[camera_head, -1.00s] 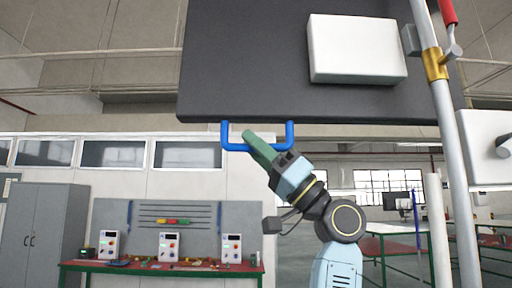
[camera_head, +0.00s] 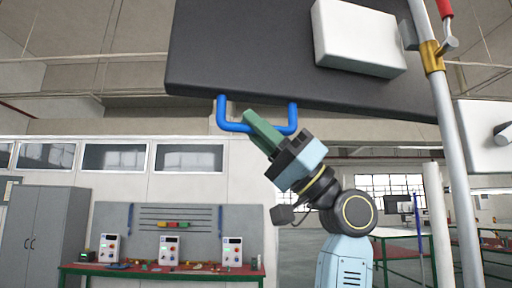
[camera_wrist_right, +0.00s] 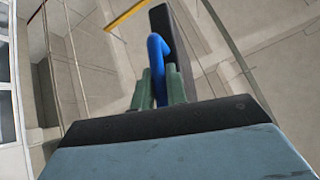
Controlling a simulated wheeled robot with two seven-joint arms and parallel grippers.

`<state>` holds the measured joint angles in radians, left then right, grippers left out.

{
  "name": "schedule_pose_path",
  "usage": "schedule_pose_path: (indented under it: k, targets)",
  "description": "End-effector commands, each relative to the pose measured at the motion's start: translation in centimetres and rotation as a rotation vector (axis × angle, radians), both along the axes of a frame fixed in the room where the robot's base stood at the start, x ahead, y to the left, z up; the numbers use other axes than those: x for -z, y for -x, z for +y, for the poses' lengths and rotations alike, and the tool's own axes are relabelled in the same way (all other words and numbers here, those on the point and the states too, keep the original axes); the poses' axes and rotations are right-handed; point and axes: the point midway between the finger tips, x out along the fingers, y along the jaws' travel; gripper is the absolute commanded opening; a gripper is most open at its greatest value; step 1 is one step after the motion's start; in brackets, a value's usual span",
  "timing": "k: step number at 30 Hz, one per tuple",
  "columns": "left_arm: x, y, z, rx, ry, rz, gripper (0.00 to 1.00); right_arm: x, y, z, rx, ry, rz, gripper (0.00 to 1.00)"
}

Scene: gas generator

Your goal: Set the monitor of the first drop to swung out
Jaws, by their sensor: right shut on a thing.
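The monitor (camera_head: 260,50) is a large dark panel seen from behind, with a white box on its back. It hangs at the top of the head view and reaches right to a grey pole. A blue U-shaped handle (camera_head: 221,113) is on its lower edge. My right gripper (camera_head: 258,126) is shut on the handle's lower bar. In the right wrist view the green fingers stand on both sides of the blue handle (camera_wrist_right: 156,62), with the dark monitor edge (camera_wrist_right: 176,45) behind. My left gripper is not in view.
The grey pole (camera_head: 455,150) with a brass collar (camera_head: 431,57) and a red-gripped lever (camera_head: 446,12) stands at the right. A white box (camera_head: 488,135) is beside it. A red-topped bench (camera_head: 160,270) with several devices and a grey cabinet (camera_head: 40,235) stand far back.

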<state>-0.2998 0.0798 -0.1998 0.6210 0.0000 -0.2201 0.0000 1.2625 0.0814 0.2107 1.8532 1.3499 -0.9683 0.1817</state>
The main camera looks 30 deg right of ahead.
Motion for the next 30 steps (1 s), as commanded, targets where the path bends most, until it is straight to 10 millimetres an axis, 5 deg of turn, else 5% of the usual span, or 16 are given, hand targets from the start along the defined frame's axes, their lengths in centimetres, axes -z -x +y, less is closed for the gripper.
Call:
schedule_pose_path:
  k: [15,30]
  targets:
    - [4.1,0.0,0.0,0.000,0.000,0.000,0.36,0.2,11.3,1.8,-0.415,0.001,-0.003,0.00]
    - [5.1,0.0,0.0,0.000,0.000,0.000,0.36,0.0,15.6,1.3,-0.575,-0.001,-0.001,0.00]
